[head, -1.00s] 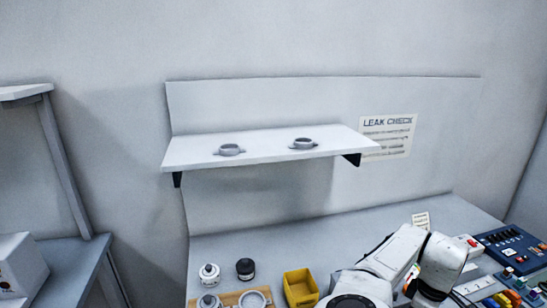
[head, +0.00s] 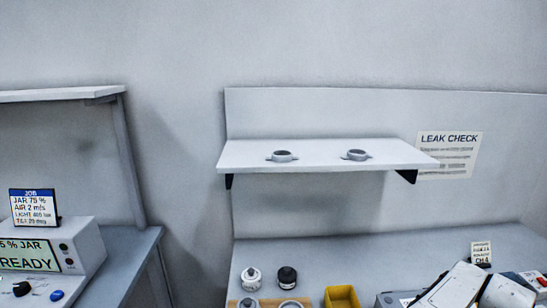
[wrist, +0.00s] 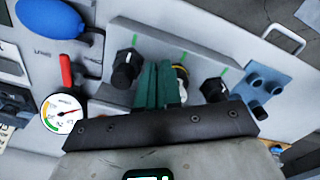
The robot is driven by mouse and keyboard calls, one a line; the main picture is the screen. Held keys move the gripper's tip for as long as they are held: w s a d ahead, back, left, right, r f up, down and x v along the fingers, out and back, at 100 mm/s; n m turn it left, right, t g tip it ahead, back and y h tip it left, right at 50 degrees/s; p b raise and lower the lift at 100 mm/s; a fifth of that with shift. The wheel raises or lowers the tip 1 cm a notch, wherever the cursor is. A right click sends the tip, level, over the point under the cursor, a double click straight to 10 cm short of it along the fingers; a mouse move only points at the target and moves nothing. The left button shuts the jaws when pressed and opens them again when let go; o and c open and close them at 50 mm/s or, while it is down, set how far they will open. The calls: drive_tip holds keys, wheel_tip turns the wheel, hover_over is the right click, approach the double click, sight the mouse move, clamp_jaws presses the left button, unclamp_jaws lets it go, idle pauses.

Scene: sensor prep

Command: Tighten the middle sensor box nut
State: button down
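The left nut (wrist: 126,68) and the right nut (wrist: 214,89) are black. The middle nut (wrist: 182,82) shows a yellow ring and is partly hidden behind my gripper. My gripper (wrist: 158,68) has green fingers side by side with almost no gap, in front of and just left of the middle nut. I see nothing between the fingers, and contact with the nut cannot be told. The head view does not show the fingers.
In the wrist view, a dial gauge (wrist: 62,114), a red-handled tool (wrist: 66,72) and a blue bulb (wrist: 60,18) lie left. A blue pegged block (wrist: 262,78) is right. In the head view, a shelf (head: 325,161) overhangs the bench, with a yellow bin (head: 341,297) below.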

drive_tip(key=shift+s+a+f+p, duration=0.4)
drive_tip(key=shift+a+p, duration=0.15)
drive_tip(key=shift+p, duration=0.95)
drive_tip(key=shift+s+a+f+p, duration=0.4)
drive_tip(key=shift+a+p, duration=0.15)
drive_tip(key=shift+p, duration=0.9)
drive_tip(key=shift+s+a+p, duration=0.1)
drive_tip(key=shift+a+p, duration=0.35)
drive_tip(key=shift+p, duration=0.5)
drive_tip(key=shift+s+d+f, duration=0.1)
drive_tip(key=shift+s, duration=0.2)
wheel_tip(320, 180, up, 7)
drive_tip(key=shift+d+f, duration=0.15)
drive_tip(key=shift+d, duration=0.1)
drive_tip(key=shift+w, duration=0.2)
